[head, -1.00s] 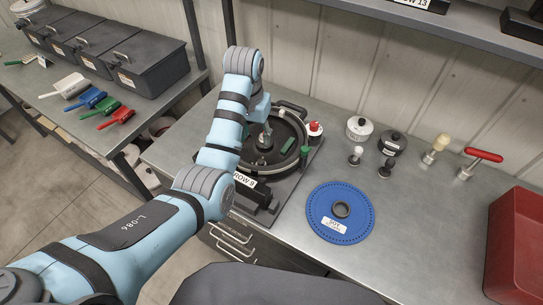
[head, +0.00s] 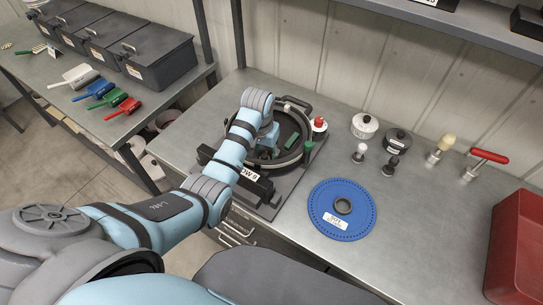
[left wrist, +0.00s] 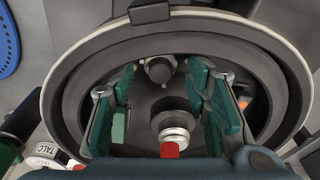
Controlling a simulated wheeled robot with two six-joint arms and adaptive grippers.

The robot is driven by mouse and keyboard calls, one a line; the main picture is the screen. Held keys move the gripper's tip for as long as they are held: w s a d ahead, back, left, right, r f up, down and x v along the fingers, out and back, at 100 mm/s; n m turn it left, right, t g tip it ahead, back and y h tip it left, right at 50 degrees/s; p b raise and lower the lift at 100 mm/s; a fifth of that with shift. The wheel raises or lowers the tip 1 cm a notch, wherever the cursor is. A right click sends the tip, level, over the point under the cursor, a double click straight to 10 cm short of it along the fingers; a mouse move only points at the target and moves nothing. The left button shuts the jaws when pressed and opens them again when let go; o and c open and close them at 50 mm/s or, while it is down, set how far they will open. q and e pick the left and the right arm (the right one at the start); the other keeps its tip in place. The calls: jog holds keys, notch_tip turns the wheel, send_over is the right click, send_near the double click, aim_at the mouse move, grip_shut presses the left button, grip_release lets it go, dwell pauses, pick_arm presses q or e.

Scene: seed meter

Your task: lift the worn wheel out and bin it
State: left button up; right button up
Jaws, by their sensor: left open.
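The seed meter's round black housing (head: 308,151) stands open on the bench and fills most of the left wrist view (left wrist: 70,95). My left gripper (head: 268,145) reaches down into it. In the left wrist view its green fingers (left wrist: 160,82) are spread apart, with nothing clamped between them. A small dark round part (left wrist: 159,69) lies beyond and between the fingertips. A silver stub with a red end (left wrist: 173,137) shows nearer the camera. I cannot tell for sure which part is the worn wheel. A red bin (head: 517,250) stands at the bench's right end. My right gripper is out of view.
A blue disc (head: 326,196) lies flat right of the meter. A white pot (head: 364,125), a dark pot (head: 398,141), small knobs and a red-handled tool (head: 489,156) stand behind it. The bench between disc and bin is clear.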

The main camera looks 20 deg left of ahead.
pick_arm(q)
jog(key=shift+s, duration=0.1)
jog(key=c, duration=0.8)
jog(key=shift+c, duration=0.4)
